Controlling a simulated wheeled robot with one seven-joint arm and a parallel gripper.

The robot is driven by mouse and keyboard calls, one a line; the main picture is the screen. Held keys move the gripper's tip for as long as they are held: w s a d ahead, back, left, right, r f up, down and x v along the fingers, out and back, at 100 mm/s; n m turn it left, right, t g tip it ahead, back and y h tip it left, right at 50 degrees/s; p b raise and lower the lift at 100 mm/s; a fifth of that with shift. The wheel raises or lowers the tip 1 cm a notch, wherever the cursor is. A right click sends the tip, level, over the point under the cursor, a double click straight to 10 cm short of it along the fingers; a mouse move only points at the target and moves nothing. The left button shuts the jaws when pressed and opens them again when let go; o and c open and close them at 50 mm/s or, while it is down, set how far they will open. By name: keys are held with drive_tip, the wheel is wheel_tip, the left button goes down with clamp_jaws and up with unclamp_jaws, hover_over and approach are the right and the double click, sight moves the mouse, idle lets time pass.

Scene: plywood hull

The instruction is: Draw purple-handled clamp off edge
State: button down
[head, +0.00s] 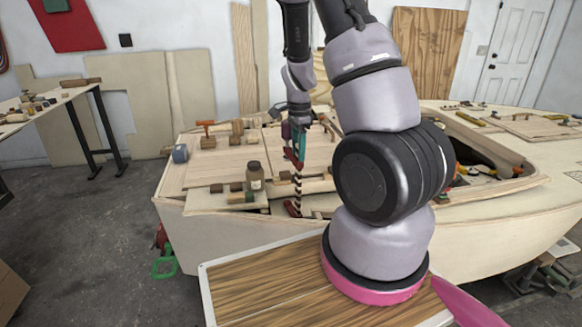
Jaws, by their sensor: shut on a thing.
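My gripper (299,140) is above the near deck edge of the plywood hull (230,230), left of my large arm joint. It is shut on a clamp (297,187) that hangs upright below it. The clamp shows a dark-and-light banded bar, with dark red jaw pieces near its upper part and at its lower end. A small purple patch beside the fingers looks like its handle, but it is too small to be sure. The lower jaw is at the hull's near edge; I cannot tell whether it touches the wood.
A brown jar (254,178) and small wood blocks stand just left of the clamp. An orange-handled clamp (205,129) and a blue block (180,153) sit farther left. Open floor lies left.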

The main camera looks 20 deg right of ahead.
wheel_tip(320, 180, up, 17)
idle(1.4)
